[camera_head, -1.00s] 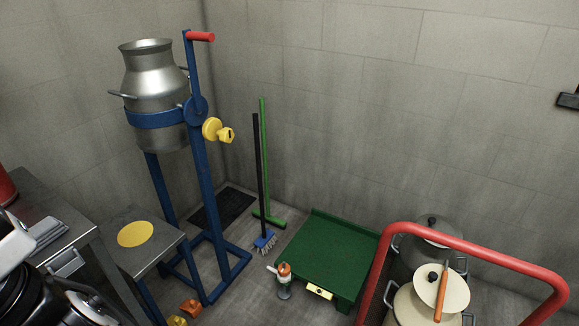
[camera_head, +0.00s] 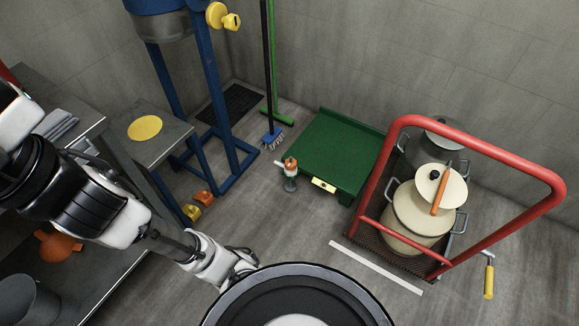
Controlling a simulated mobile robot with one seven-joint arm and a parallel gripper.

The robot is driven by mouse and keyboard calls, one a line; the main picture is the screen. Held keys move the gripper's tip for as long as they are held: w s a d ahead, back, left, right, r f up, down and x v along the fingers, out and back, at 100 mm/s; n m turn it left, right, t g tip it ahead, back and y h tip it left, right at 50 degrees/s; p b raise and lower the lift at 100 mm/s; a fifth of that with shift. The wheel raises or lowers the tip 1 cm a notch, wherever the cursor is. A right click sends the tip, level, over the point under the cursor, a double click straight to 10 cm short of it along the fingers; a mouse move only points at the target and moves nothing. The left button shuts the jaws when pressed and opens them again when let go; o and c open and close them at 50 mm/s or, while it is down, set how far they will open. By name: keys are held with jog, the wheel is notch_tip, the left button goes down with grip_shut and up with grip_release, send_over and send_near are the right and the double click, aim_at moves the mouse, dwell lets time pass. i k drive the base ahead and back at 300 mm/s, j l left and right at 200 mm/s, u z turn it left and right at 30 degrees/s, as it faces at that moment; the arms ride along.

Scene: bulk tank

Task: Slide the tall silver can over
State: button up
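The tall silver can (camera_head: 165,27) is cut off by the top edge; only its lower body shows. It hangs in the blue band of a tall blue stand (camera_head: 206,90). My arm reaches in from the left, and my gripper (camera_head: 243,268) is low in the middle, just above the round black part of my own body. It is far from the can and nothing is seen held in it. Its fingers are small and partly hidden, so I cannot tell whether they are open.
A green platform (camera_head: 330,150) stands on the floor, with an orange-topped bottle (camera_head: 290,175) beside it. A red-railed trolley (camera_head: 376,165) carries a cream pot (camera_head: 410,225) and a grey pot (camera_head: 440,148). A metal bench (camera_head: 165,150) is at left.

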aim_at(419, 150)
jog(key=l+z, duration=0.25)
jog(key=z, duration=0.2)
jog(key=l+z, duration=0.2)
jog(key=z, duration=0.25)
jog(key=i+l+z, duration=0.1)
jog(key=z, duration=0.35)
jog(key=i+l+z, duration=0.15)
jog(key=z, duration=0.3)
jog(key=i+l+z, duration=0.6)
jog(key=z, duration=0.25)
jog(key=i+u, duration=0.55)
jog(key=u, duration=0.15)
jog(key=i+l+u, duration=0.1)
jog(key=i+u, duration=0.45)
jog(key=u, duration=0.25)
jog(key=i+u, duration=0.2)
jog(key=u, duration=0.2)
jog(key=i+u, duration=0.2)
jog(key=u, duration=0.25)
